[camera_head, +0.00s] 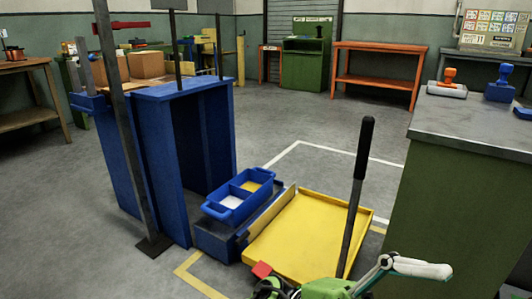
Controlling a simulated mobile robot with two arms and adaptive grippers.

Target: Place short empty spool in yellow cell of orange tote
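A blue tote (208,208) sits on a low dark-blue ledge beside the tall blue rack. It has a white cell (230,201) and a yellow cell (251,186), with a blue divider between them. Both cells look empty. I see no orange tote in this view. I cannot make out a short empty spool. A small dark, spool-like item (15,52) with some red stands on the wooden bench at far left, too small to identify surely. Neither of my grippers can be made out.
A yellow tray-like platform (310,235) lies right of the tote, with an upright black-handled lever (356,190). A green device (328,289) with a pale lever is at the bottom. A green cabinet (440,190) stands right. An orange table (376,80) stands behind open floor.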

